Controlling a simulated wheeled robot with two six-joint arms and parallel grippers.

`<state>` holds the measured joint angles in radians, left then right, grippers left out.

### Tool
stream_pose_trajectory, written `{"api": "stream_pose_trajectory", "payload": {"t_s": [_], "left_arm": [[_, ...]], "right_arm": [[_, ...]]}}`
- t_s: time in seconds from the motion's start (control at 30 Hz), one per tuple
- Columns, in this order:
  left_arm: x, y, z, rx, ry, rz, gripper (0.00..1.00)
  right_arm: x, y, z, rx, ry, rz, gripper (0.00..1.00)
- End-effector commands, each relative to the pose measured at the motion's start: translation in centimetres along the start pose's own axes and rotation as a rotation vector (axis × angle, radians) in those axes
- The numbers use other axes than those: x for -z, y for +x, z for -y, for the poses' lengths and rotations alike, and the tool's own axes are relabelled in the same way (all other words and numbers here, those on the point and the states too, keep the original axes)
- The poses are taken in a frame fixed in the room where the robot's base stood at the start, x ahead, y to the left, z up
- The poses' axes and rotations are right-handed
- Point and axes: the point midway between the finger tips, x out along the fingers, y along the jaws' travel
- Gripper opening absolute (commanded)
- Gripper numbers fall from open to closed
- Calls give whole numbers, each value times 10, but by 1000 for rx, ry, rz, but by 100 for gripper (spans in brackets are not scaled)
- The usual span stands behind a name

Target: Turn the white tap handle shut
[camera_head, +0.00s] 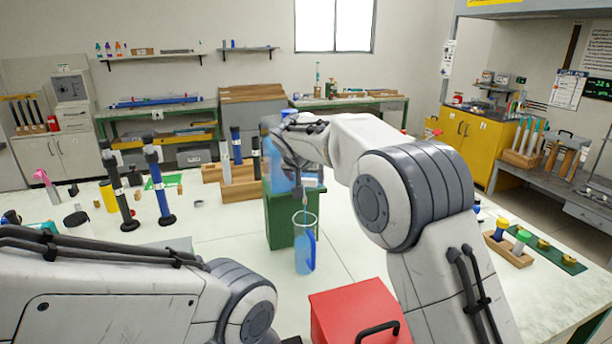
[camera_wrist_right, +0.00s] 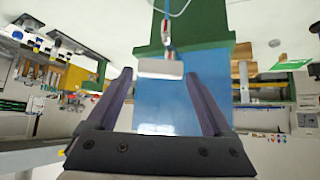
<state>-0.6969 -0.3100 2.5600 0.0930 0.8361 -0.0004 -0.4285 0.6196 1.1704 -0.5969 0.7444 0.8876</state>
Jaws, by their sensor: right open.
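The white tap handle (camera_wrist_right: 160,68) shows in the right wrist view as a small pale block, crosswise in the picture, in front of a blue tank (camera_wrist_right: 165,105). My right gripper (camera_wrist_right: 158,74) is open, one dark finger on each side of the handle, with gaps visible. In the head view the tank (camera_head: 273,145) stands on a green stand (camera_head: 280,215), partly hidden by my right arm. A clear beaker (camera_head: 305,250) with blue liquid stands below the tap. The handle is hard to make out there. My left arm shows at lower left; its gripper is out of view.
A red box (camera_head: 355,312) with a dark handle sits in front of the beaker. Dark upright stands (camera_head: 158,185) and a wooden block rack (camera_head: 240,185) are to the left. A small wooden rack (camera_head: 508,250) is at right.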

Motion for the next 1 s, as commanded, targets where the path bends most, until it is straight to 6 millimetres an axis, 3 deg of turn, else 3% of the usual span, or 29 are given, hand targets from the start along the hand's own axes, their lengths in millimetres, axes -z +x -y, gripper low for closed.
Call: {"api": "stream_pose_trajectory", "payload": {"t_s": [0.37, 0.4, 0.57, 0.6, 0.83, 1.0], "left_arm": [[0, -2, 0, 0, 0, 0, 50], [0, -2, 0, 0, 0, 0, 50], [0, -2, 0, 0, 0, 0, 50], [0, -2, 0, 0, 0, 0, 50], [0, -6, 0, 0, 0, 0, 50], [1, -27, -2, 0, 0, 0, 50]], "right_arm": [[0, 9, 0, 0, 0, 0, 85], [0, 9, 0, 0, 0, 0, 81], [0, 9, 0, 0, 0, 0, 20], [0, 9, 0, 0, 0, 0, 17], [1, 9, -3, 58, -57, 5, 17], [5, 7, -4, 156, -154, 8, 17]]}}
